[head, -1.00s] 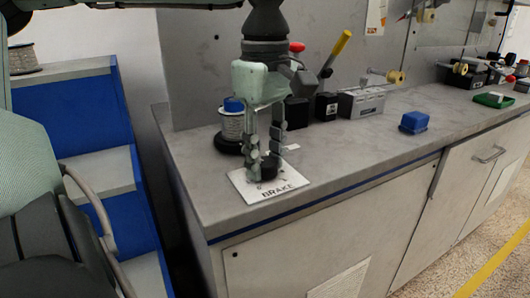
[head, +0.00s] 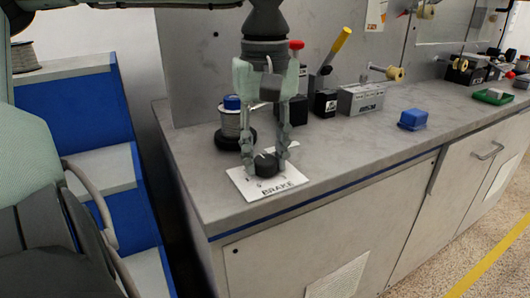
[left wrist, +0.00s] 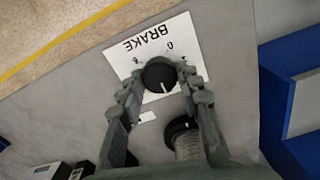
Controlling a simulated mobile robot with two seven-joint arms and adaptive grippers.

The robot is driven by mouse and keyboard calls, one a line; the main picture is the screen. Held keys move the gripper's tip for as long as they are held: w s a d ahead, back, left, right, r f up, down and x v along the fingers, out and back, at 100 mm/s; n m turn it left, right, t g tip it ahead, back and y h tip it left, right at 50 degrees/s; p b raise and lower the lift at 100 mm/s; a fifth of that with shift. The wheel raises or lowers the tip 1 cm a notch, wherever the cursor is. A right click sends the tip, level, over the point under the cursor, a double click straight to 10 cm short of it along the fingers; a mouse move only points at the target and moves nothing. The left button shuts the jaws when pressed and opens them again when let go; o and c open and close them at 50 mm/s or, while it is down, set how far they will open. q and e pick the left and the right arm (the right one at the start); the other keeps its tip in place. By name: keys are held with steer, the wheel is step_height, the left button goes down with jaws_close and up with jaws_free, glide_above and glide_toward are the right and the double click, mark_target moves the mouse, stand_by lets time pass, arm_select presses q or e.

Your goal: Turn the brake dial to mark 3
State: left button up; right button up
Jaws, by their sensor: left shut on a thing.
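The brake dial (head: 266,163) is a round black knob on a white plate (head: 290,182) marked BRAKE, near the counter's front left corner. My left gripper (head: 267,160) points down over it, one finger on each side, shut on the knob. In the left wrist view the dial (left wrist: 157,76) sits between the fingertips (left wrist: 160,72). Its white pointer line points away from the word BRAKE, toward the gripper's palm. A 0 and another numeral show on the plate; the fingers hide other marks, so I cannot read which mark it meets.
A spool with a blue top (head: 232,120) stands close behind the dial. Further back are a yellow-handled lever (head: 337,50) and a grey box (head: 361,99). A blue block (head: 413,119) lies to the right. Blue-sided steps (head: 62,110) stand left of the counter.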

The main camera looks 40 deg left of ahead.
mark_target(265, 159)
stand_by(0.3)
arm_select(q)
steer(key=o, duration=1.1)
steer(key=shift+o, duration=0.2)
steer(key=shift+r, duration=0.15)
step_height(265, 159, up, 12)
